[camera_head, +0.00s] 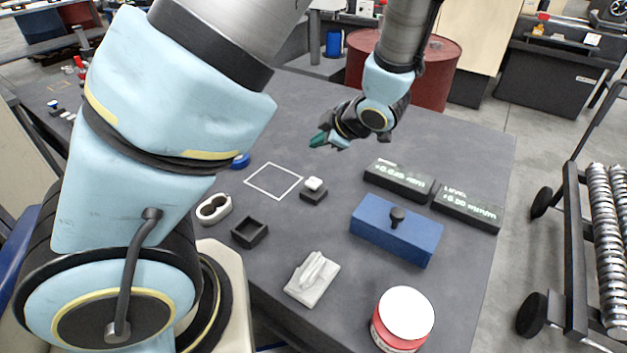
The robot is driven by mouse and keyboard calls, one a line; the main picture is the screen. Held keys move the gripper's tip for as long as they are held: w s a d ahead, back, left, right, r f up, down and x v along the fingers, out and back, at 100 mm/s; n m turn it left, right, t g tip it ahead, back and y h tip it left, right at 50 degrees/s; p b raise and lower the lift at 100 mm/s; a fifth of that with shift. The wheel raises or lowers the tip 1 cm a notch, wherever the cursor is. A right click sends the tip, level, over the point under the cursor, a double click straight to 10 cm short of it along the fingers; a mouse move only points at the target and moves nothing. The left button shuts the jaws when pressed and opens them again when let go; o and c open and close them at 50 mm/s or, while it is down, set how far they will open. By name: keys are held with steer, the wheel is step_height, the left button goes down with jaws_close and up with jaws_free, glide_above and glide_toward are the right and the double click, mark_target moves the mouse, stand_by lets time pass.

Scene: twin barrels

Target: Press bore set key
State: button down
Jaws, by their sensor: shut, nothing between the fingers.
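A small key with a white cap (313,184) on a dark block stands on the grey table, just right of a white square outline; no label on it can be read. My gripper (322,140) is shut and empty, with teal fingertips, in the upper middle of the view. It appears above the table, behind the key in the picture and apart from it. A dark readout (399,181) with pale digits in mm stands right of the key. A second readout (467,211) marked LEVEL, in mm/m, stands beside it.
A blue block with a black knob (396,235) stands in front of the readouts. A white twin-bore piece (214,208), an open dark tray (249,232), a folded cloth (312,279) and a red tin with a white lid (403,318) are nearby. My arm covers the left.

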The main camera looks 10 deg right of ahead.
steer(key=shift+f, duration=0.1)
steer(key=b, duration=0.8)
glide_above(317, 183)
step_height(317, 183, down, 7)
steer(key=shift+s+f, duration=0.1)
steer(key=shift+f+b, duration=0.35)
steer(key=shift+f, duration=0.35)
stand_by(1.2)
steer(key=shift+f, duration=0.4)
steer(key=shift+f+b, duration=0.5)
steer(key=shift+f, duration=0.05)
stand_by(0.6)
stand_by(0.3)
steer(key=shift+r+p, duration=1)
steer(key=shift+p, duration=0.1)
